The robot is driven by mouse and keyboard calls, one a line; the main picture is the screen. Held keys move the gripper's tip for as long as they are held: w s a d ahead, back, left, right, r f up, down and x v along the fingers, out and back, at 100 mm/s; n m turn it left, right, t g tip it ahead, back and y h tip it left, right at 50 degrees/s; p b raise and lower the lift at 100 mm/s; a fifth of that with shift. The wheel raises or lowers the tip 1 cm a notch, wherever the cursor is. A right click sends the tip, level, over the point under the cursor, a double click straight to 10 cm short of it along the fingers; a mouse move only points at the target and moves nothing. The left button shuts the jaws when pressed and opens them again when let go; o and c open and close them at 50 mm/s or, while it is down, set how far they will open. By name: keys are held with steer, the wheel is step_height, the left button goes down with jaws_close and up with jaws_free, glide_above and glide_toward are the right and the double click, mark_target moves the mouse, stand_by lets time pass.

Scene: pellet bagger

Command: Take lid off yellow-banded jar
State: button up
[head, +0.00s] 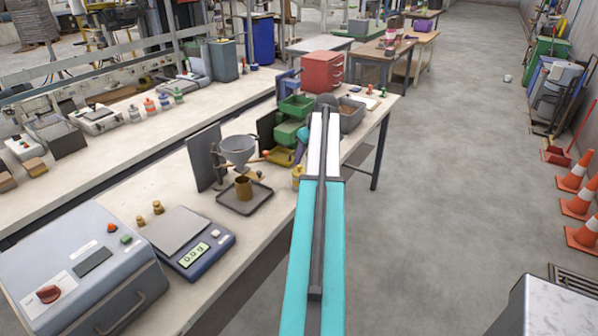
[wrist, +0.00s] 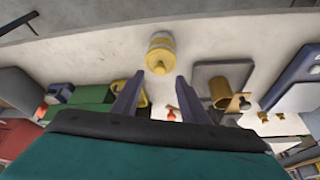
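The yellow-banded jar (wrist: 161,44) stands on the pale bench top in the wrist view. Its yellow lid with a small knob (wrist: 158,65) faces the camera. My gripper (wrist: 160,77) is open, with its two dark fingers apart and nothing between them. The fingertips point towards the jar, one to each side of the lid in the picture, and I see no contact. In the head view a small yellow part of the jar (head: 297,172) shows at the left edge of my arm, which hides the rest.
A tray (wrist: 238,68) with a brown cup (wrist: 219,92) is right of the jar in the wrist view. In the head view a funnel (head: 238,148) stands over that tray, beside a scale (head: 190,262). Green bins (head: 296,106) and a red box (head: 322,72) stand farther along the bench.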

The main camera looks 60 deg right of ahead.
mark_target(300, 166)
steer(key=shift+f, duration=0.1)
steer(key=shift+p+x, duration=1.4)
steer(key=shift+x, duration=1.15)
jaws_close()
steer(key=shift+r, duration=0.2)
steer(key=shift+r+b, duration=1.05)
steer(key=shift+r, duration=0.35)
steer(key=s+a+r+b, duration=0.1)
steer(key=s+b, duration=0.4)
steer(key=s, duration=1.1)
steer(key=shift+a+r, duration=0.35)
steer(key=shift+r, duration=0.1)
